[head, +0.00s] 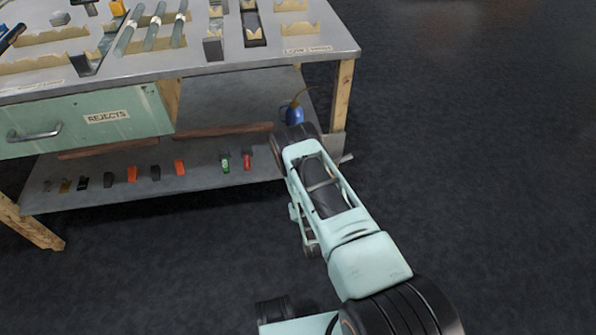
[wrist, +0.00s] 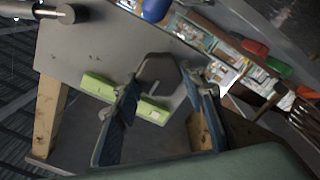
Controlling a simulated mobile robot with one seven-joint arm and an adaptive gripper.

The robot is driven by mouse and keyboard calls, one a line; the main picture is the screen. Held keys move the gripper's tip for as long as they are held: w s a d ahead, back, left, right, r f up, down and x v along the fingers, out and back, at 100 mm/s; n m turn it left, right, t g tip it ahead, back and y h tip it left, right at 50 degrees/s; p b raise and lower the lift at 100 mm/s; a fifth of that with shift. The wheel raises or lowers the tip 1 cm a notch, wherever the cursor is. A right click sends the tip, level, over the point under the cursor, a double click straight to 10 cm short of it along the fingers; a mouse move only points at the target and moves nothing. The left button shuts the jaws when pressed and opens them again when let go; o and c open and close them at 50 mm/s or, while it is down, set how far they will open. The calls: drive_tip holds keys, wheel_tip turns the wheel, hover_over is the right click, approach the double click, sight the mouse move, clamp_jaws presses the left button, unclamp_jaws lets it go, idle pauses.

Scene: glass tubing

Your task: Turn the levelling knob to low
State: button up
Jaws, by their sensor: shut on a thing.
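A dark grey knob (wrist: 158,70), which I take to be the levelling knob, sits against a grey metal surface in the wrist view. My gripper (wrist: 166,88) has its blue-padded fingers on either side of this knob, shut on it. Two bright green labels lie beside it, one label (wrist: 97,86) on the left and another label (wrist: 151,111) below. Their wording is not readable, and I cannot tell the knob's setting. In the head view my own arm reaches to the bench's right end and hides the gripper and knob.
The workbench (head: 215,62) carries tubing and wooden racks, with a green REJECTS drawer (head: 85,122) beneath. Its lower shelf (head: 205,190) holds several small coloured items and a blue can (head: 295,114) close to my arm. A wooden leg (head: 342,95) stands nearby. The floor right is clear.

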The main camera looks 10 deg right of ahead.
drive_tip(key=shift+w+r, duration=0.1)
idle(0.4)
drive_tip(key=o, duration=1.2)
drive_tip(key=shift+c, duration=0.2)
wheel_tip(320, 180, up, 10)
